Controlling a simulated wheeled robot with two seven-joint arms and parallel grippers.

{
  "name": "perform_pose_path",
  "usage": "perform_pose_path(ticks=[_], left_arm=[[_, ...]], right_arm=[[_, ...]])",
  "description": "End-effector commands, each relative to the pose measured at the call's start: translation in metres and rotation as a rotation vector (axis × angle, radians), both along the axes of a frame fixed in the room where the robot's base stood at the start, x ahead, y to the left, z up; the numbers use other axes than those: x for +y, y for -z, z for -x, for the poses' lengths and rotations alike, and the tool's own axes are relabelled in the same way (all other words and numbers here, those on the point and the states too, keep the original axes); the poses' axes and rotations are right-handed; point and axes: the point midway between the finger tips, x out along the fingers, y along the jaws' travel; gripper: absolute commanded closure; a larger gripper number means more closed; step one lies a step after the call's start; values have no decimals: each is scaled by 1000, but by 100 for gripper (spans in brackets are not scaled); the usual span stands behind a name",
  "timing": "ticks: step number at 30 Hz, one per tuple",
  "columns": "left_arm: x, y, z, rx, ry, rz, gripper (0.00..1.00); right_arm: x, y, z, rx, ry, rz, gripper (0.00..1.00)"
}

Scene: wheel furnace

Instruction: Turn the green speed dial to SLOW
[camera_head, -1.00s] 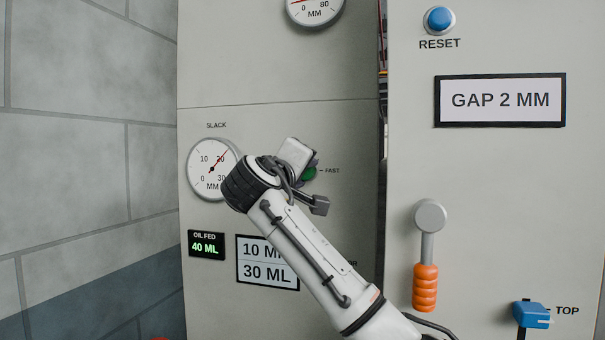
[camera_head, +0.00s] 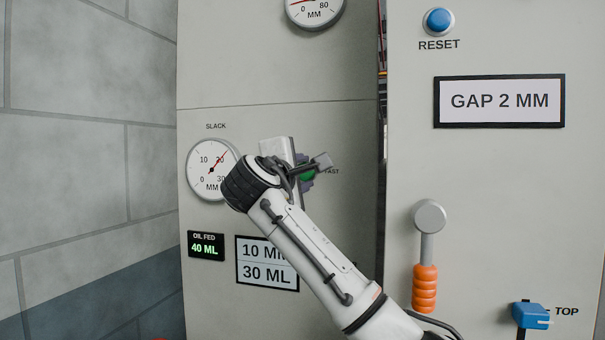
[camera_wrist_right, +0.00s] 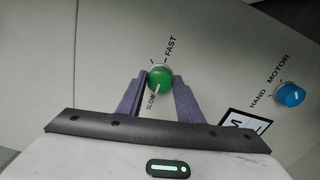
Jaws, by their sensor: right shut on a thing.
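The green speed dial (camera_wrist_right: 160,77) sits on the grey panel between the FAST and SLOW labels in the right wrist view. My right gripper (camera_wrist_right: 160,82) has its two purple fingers on opposite sides of the dial, shut on it. In the head view the dial (camera_head: 308,174) is partly hidden behind my right wrist, with FAST to its right. A pale line lies at the dial's SLOW side in the wrist view, but I cannot tell if it is the dial's pointer or a panel tick. My left gripper is not in view.
A blue MOTOR knob (camera_wrist_right: 290,95) is beside the dial in the wrist view. The SLACK gauge (camera_head: 212,169) is left of my wrist. An orange-handled lever (camera_head: 425,287) and a blue TOP switch (camera_head: 531,315) are on the right panel.

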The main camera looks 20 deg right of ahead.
Motion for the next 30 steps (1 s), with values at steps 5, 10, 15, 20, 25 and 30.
perform_pose_path(ticks=[5,10,15,20,25,30], left_arm=[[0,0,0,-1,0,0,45],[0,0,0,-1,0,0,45],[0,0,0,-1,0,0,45],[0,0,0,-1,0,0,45],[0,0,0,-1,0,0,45],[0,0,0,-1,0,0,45]], right_arm=[[0,1,0,20,0,25,90],[0,1,0,25,0,33,90],[0,1,0,25,0,33,90],[0,1,0,24,0,32,57],[0,1,0,23,0,32,49],[1,1,1,22,0,31,49]])
